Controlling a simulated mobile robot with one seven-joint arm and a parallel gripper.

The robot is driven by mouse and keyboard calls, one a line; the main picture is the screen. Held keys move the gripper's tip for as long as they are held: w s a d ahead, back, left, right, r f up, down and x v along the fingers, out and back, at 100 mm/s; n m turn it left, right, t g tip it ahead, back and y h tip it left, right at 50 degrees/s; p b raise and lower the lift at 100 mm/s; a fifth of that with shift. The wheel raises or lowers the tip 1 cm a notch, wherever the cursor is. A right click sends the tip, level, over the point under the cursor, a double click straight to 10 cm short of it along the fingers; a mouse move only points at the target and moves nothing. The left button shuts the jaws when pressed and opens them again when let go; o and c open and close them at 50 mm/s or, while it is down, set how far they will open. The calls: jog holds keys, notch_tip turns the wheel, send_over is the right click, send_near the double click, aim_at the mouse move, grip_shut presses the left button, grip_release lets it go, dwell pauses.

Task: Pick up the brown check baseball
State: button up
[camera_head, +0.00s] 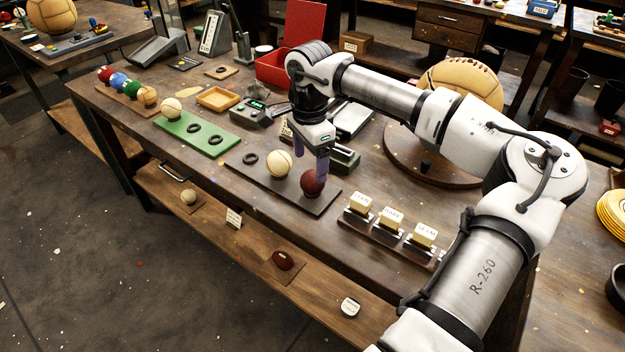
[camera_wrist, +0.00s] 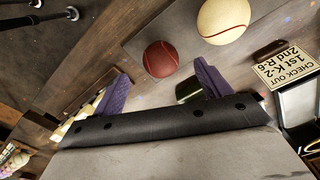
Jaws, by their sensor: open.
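A reddish-brown stitched ball (camera_head: 311,187) rests on a dark board (camera_head: 247,171) on the workbench, right of a cream ball (camera_head: 279,163). My gripper (camera_head: 311,165), with purple fingers, is open and points down close above the brown ball. One finger overlaps the ball's upper part in the head view. In the wrist view the brown ball (camera_wrist: 161,58) shows beyond and between the spread fingertips of my gripper (camera_wrist: 160,84). Nothing is held between them. The cream ball (camera_wrist: 223,20) sits farther right in that view. I cannot tell whether a finger touches the brown ball.
A rack of labelled blocks (camera_head: 393,216) stands right of the dark board. A green board (camera_head: 205,135) with a cream ball and black rings lies to the left. A "check out" sign (camera_wrist: 288,64) stands near. Another brown ball (camera_head: 283,260) lies on the lower shelf.

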aim_at(312, 172)
jog(key=f, duration=0.2)
jog(key=f+p, duration=0.1)
jog(key=f, duration=0.2)
jog(key=shift+w+d+f, duration=0.1)
jog(key=shift+d, duration=0.1)
jog(key=shift+c, duration=0.2)
jog(key=c, duration=1)
jog(key=shift+c, duration=0.2)
notch_tip(312, 172, up, 20)
jog(key=b, duration=0.1)
jog(key=shift+b, duration=0.4)
